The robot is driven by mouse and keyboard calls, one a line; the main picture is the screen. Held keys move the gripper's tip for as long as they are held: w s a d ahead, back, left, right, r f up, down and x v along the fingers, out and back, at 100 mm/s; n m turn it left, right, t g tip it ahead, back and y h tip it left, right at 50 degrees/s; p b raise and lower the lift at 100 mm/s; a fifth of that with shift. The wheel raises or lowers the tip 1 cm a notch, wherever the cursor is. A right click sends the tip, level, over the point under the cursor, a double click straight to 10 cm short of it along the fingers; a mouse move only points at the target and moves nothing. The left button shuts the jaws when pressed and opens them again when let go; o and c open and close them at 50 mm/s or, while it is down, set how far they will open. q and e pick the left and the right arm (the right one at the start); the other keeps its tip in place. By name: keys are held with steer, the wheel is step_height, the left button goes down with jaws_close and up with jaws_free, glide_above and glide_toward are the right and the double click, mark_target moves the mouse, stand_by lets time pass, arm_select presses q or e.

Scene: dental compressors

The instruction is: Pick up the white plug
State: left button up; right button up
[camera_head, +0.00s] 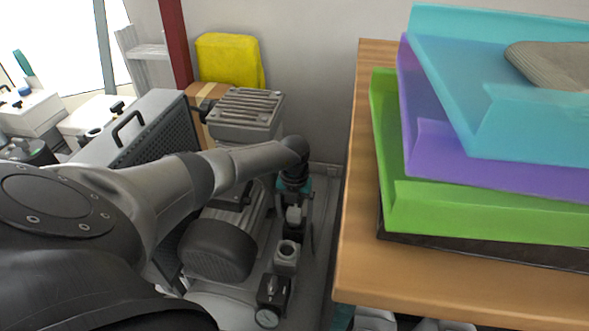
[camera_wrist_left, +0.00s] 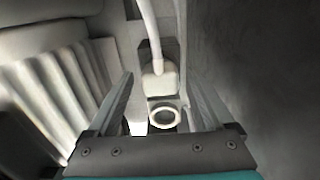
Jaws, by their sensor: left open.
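The white plug (camera_wrist_left: 159,82) shows in the left wrist view with a pale cable running up from it. My left gripper (camera_wrist_left: 159,77) is open, with one finger on each side of the plug and a visible gap to each. In the head view my left gripper (camera_head: 296,225) points down beside the compressor, near the wall. A small pale block between its fingers there may be the plug; it is too small to be sure. My right gripper is not in view.
The compressor's ribbed head (camera_head: 245,110), dark motor cover (camera_head: 218,250) and pressure gauge (camera_head: 268,317) are close to my left arm. A wooden table (camera_head: 450,285) with stacked cyan, purple and green trays (camera_head: 480,215) stands at right. A yellow container (camera_head: 229,60) is behind.

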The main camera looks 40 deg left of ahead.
arm_select(q)
steer(key=shift+c, duration=0.2)
jaws_close()
stand_by(0.4)
steer(key=shift+r, duration=0.2)
